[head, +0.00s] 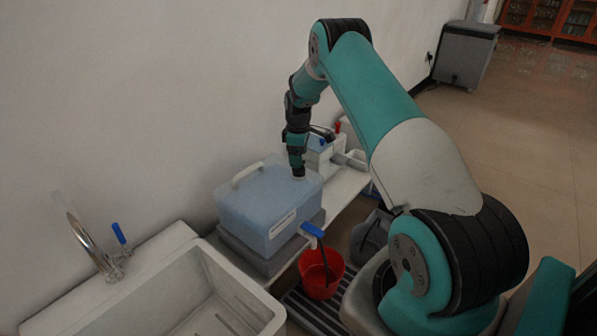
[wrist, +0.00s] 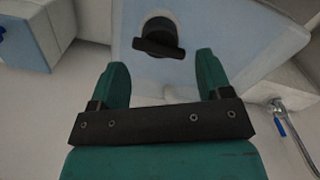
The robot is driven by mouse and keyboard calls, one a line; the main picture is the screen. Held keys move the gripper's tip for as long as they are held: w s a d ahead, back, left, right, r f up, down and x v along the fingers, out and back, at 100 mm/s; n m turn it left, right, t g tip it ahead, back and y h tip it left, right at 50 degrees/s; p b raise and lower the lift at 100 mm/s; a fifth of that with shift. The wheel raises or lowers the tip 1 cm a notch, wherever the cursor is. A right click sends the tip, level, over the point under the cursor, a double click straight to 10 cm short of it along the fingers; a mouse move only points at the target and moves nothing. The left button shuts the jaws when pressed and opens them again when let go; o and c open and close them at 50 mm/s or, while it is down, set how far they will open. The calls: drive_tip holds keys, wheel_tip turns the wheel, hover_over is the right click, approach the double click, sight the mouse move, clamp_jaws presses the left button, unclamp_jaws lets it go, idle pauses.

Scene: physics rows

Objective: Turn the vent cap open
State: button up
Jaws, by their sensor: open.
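The vent cap (wrist: 158,38) is black with a bar-shaped handle and sits on a pale round base on top of a translucent blue container (head: 262,207). In the wrist view the bar lies roughly crosswise, tilted slightly down to the right. My gripper (wrist: 161,61) is open, with its two teal fingers apart and nothing between them. The cap shows just beyond the fingertips, not between them. In the head view my gripper (head: 297,170) points down over the right part of the container top and hides most of the cap.
The container has a white handle (head: 248,174) and a blue-levered tap (head: 312,230) above a red bucket (head: 321,275). A sink (head: 215,300) with a faucet is at front left. A white box (head: 322,152) stands behind the container, and a wall runs along the left.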

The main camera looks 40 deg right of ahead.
wheel_tip(320, 180, down, 5)
drive_tip(key=shift+b, duration=0.45)
drive_tip(key=c, duration=0.6)
